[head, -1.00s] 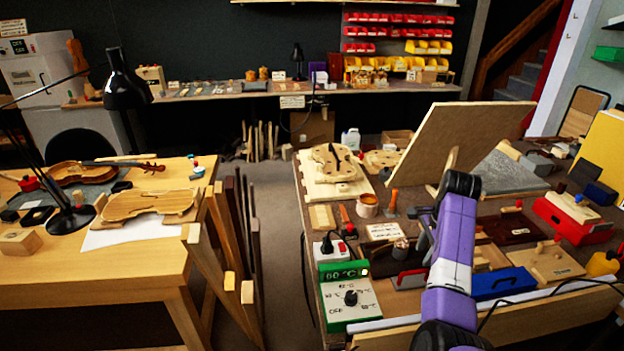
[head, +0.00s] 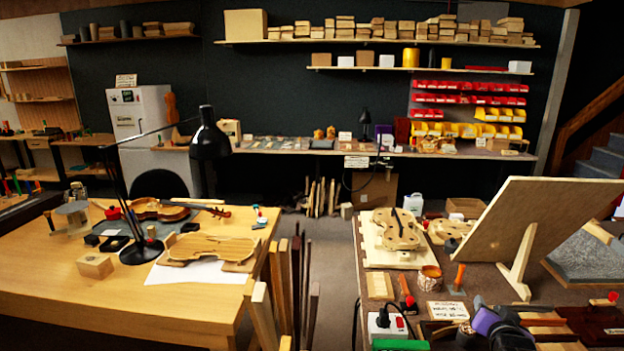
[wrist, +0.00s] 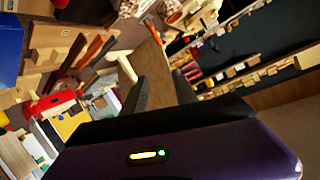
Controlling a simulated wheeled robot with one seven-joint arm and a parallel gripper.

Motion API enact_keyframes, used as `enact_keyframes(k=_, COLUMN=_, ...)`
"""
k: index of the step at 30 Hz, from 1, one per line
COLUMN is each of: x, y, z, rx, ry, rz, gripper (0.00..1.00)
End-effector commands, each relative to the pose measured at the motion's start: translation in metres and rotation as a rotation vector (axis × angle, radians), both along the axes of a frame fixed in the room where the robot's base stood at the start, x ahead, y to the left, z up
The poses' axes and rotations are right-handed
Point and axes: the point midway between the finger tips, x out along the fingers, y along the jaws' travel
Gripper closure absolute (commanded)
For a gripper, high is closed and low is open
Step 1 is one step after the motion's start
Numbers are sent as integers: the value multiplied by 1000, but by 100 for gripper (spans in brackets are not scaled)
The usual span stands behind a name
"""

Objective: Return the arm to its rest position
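My purple and black arm (head: 488,322) shows only in part at the bottom right of the head view, low over the right bench (head: 345,262). In the wrist view my gripper (wrist: 159,84) has two dark fingers standing apart, with nothing between them. The fingers are over or in front of a brown surface, and I cannot tell how far off it is. The rest of the arm is out of view.
The right bench holds a violin body in a mould (head: 397,230), a glue pot (head: 430,277), a clamp-like hammer (head: 457,280) and a large tilted board (head: 535,235). An aisle separates the benches.

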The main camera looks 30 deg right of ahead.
Motion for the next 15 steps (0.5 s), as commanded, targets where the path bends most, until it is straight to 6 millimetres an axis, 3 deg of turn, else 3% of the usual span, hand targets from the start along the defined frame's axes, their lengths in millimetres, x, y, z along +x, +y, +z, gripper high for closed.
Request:
enact_keyframes(k=1, x=-5, y=22, z=-4, rx=-59, ry=9, rz=48, gripper=66)
enact_keyframes(k=8, x=-28, y=120, z=-2, rx=-297, ry=6, rz=253, gripper=66)
enact_keyframes(k=15, x=-72, y=225, z=7, rx=-458, ry=-27, rz=444, gripper=66)
